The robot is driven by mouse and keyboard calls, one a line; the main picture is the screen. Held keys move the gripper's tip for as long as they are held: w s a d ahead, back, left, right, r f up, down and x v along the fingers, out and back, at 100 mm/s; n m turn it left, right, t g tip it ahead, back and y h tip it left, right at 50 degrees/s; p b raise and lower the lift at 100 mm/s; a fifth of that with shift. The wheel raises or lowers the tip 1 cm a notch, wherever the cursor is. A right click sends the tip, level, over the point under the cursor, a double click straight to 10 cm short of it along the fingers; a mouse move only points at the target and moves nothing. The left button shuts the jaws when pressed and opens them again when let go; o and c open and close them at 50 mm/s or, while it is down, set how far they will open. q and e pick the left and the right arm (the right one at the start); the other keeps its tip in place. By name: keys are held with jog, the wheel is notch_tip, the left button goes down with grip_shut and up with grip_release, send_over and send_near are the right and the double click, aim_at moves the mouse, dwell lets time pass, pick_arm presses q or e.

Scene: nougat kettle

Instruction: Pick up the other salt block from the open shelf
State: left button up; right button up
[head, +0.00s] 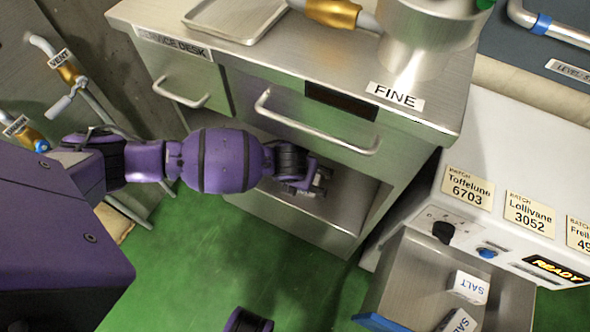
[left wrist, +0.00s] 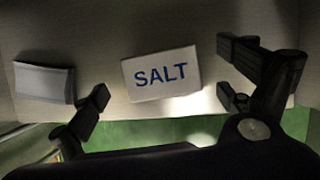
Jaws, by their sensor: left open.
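A white salt block (left wrist: 162,73) with blue SALT lettering lies on the open shelf, seen in the left wrist view between my spread fingers. My left gripper (left wrist: 166,98) is open, and the block is not clasped. In the head view my left gripper (head: 318,183) reaches into the open shelf (head: 345,205) under the desk drawers. There the gripper mostly hides what lies under it. My right gripper does not show.
A grey-white item (left wrist: 44,82) lies left of the block on the shelf. Two more salt blocks, one upper (head: 470,287) and one lower (head: 458,321), lie in an open metal drawer (head: 415,270). The desk top and drawer handle (head: 318,130) are above my arm.

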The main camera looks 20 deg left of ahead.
pick_arm(q)
jog(key=x, duration=0.2)
jog(key=shift+f+b, duration=0.35)
jog(key=shift+f, duration=0.1)
jog(key=shift+w, duration=0.1)
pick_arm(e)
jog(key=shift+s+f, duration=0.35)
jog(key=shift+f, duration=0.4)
pick_arm(q)
jog(key=shift+r, duration=0.1)
jog(key=c, duration=1.7)
jog(key=shift+r, duration=0.1)
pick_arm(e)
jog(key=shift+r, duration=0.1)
